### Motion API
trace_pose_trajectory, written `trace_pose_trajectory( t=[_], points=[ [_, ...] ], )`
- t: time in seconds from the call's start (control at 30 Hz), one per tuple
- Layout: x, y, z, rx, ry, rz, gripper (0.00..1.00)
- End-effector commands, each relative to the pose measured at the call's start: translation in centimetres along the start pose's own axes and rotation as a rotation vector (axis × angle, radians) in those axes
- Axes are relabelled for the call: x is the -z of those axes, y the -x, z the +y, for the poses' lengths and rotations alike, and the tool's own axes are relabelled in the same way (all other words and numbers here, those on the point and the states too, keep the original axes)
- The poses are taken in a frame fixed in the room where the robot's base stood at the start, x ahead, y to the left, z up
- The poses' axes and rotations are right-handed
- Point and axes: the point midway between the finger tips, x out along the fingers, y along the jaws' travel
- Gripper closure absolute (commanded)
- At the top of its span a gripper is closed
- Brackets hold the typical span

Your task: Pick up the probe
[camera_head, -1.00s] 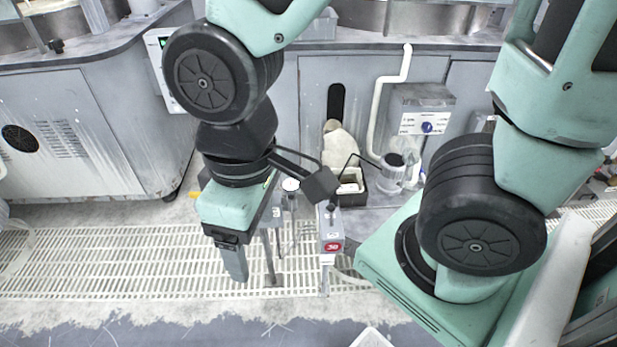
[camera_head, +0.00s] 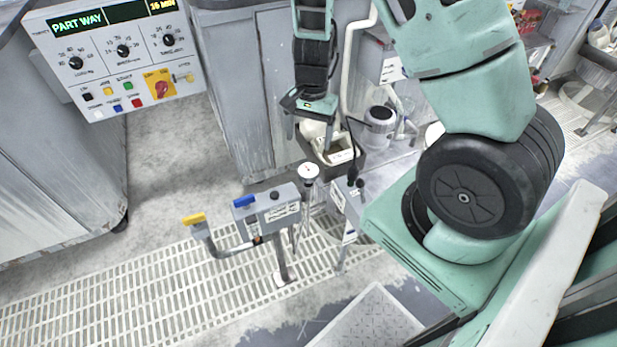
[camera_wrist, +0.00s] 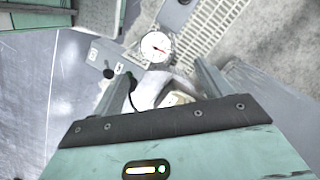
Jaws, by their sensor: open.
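My gripper (camera_head: 310,126) hangs fingers-down in front of the grey cabinet in the head view. In the wrist view its two fingers (camera_wrist: 162,68) are apart with nothing held between them. I cannot tell surely which item is the probe. A round white dial gauge (camera_head: 308,172) on a stem stands nearer the head camera than my gripper. Its face with a red needle (camera_wrist: 156,46) shows beyond the fingertips in the wrist view. A pale rounded object (camera_wrist: 150,92) lies beneath the fingers, partly hidden by the gripper.
A dark open box (camera_head: 352,166) with pale contents sits below my gripper. A grey control box (camera_head: 272,214) with blue and yellow handles stands over the floor grating (camera_head: 140,300). A control panel (camera_head: 118,60) is at upper left. A white tray (camera_head: 370,322) is at bottom centre.

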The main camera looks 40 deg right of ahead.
Motion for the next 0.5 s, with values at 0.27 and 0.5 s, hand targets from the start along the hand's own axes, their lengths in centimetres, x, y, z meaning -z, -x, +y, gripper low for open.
trace_pose_trajectory(
  t=[0.27,0.5],
  points=[
    [0.0,-6.0,0.1,-0.002,0.001,-0.002,0.23],
    [-0.1,-8.0,0.1,-0.001,0.003,-0.001,0.23]
  ],
)
